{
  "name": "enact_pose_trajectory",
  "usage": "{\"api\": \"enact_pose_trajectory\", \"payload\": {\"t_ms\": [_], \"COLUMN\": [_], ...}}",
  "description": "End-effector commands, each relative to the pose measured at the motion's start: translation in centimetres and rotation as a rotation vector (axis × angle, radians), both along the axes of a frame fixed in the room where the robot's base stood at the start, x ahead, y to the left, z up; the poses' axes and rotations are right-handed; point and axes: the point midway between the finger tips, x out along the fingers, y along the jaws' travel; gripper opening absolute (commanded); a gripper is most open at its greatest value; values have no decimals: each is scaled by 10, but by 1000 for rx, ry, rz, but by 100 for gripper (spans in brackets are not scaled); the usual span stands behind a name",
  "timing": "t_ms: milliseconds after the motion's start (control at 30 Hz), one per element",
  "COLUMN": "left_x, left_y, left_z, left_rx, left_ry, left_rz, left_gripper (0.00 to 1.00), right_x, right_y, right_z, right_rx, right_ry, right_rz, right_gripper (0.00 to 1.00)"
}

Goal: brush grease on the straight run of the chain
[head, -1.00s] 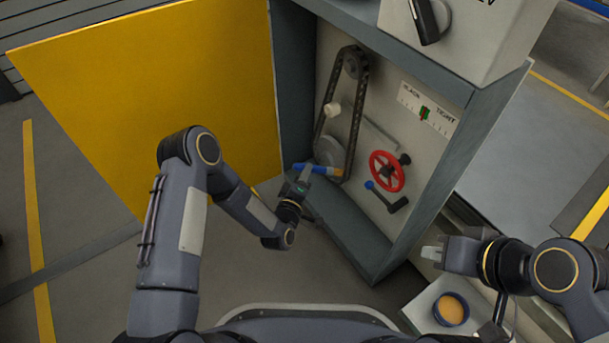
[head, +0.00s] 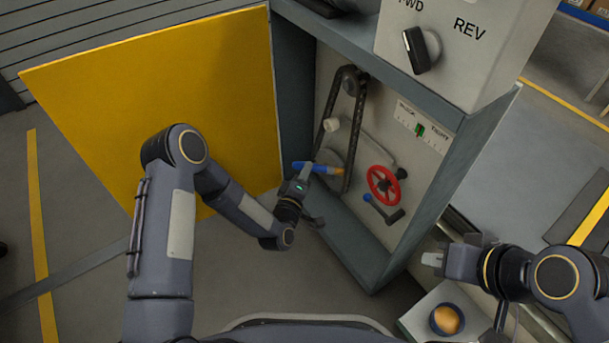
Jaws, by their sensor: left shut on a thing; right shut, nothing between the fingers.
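The dark chain (head: 357,115) runs as a tall loop inside the open cabinet, around a small upper sprocket (head: 350,80) and a larger lower disc (head: 329,160). My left gripper (head: 307,174) is shut on a blue-handled brush (head: 317,168). The brush lies roughly level, its orange-tan tip (head: 339,171) at the lower end of the chain's right straight run. I cannot tell whether the tip touches the chain. My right gripper (head: 434,258) is shut and empty, above and left of the grease pot (head: 446,319), a blue-rimmed pot with orange-tan grease.
A red handwheel (head: 383,185) and a blue-knobbed crank (head: 384,209) stick out right of the chain. A slack-tight gauge (head: 421,130) is above them. The yellow door (head: 160,100) stands open at left. A switch box (head: 465,45) sits on top of the cabinet.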

Motion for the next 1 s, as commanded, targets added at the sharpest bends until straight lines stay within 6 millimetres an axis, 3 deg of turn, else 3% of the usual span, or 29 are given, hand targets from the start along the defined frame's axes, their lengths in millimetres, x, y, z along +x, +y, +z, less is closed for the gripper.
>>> {"api": "enact_pose_trajectory", "payload": {"t_ms": [400,667,1000], "left_x": [1,1,1], "left_y": [-1,-1,-1], "left_z": [31,39,68], "left_rx": [-1,-1,-2], "left_ry": [-1,0,-2], "left_rz": [1,0,-1], "left_gripper": [0,0,0], "right_x": [0,0,0], "right_y": [0,0,0], "right_z": [14,17,30], "right_rx": [0,0,0], "right_ry": [0,0,0], "right_rz": [0,0,0], "right_gripper": [0,0,0]}}
